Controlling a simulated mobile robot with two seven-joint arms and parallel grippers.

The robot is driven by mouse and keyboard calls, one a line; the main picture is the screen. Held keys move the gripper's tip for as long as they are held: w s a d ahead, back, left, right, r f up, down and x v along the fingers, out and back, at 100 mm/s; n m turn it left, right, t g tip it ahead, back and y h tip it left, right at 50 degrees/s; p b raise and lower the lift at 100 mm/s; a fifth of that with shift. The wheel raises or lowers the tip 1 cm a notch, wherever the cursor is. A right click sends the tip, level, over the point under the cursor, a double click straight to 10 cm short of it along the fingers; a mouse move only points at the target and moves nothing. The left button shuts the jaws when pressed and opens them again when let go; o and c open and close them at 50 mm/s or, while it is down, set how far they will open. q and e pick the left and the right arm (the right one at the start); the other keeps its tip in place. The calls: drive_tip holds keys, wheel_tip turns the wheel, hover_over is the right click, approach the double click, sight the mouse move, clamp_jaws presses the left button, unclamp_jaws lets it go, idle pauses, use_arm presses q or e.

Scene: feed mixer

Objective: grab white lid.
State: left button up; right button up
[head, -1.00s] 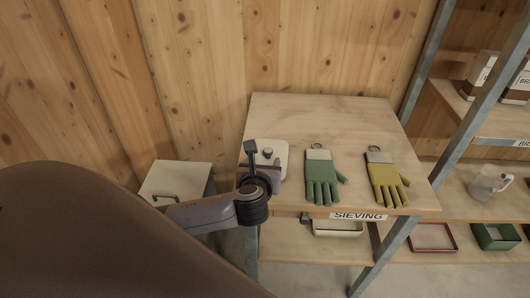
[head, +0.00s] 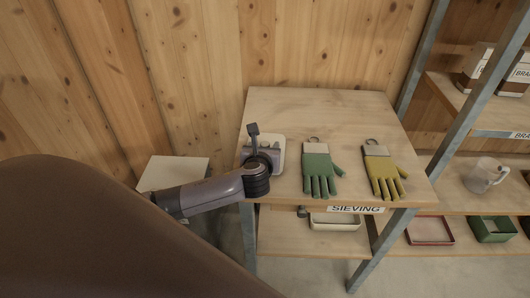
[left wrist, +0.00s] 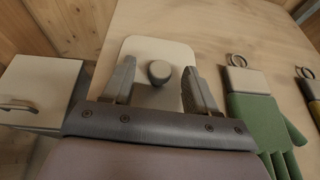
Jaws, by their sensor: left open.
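The white lid (left wrist: 160,47) is a flat, rounded rectangle with a round grey knob (left wrist: 159,71) in its middle. It lies on the left part of the wooden table (head: 330,105). In the head view the lid (head: 279,160) is partly hidden behind my left gripper (head: 268,145). In the left wrist view my left gripper (left wrist: 158,82) is open, with one finger on each side of the knob and apart from it. I cannot tell how high the fingers are above the lid. My right gripper is not in view.
A green glove (head: 319,172) lies right of the lid, and a yellow glove (head: 383,172) lies further right. A small pale cabinet (head: 172,172) stands left of the table. Shelving with a clear jug (head: 482,175) stands at the right. The table's back is clear.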

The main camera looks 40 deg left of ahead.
use_arm(q)
clamp_jaws()
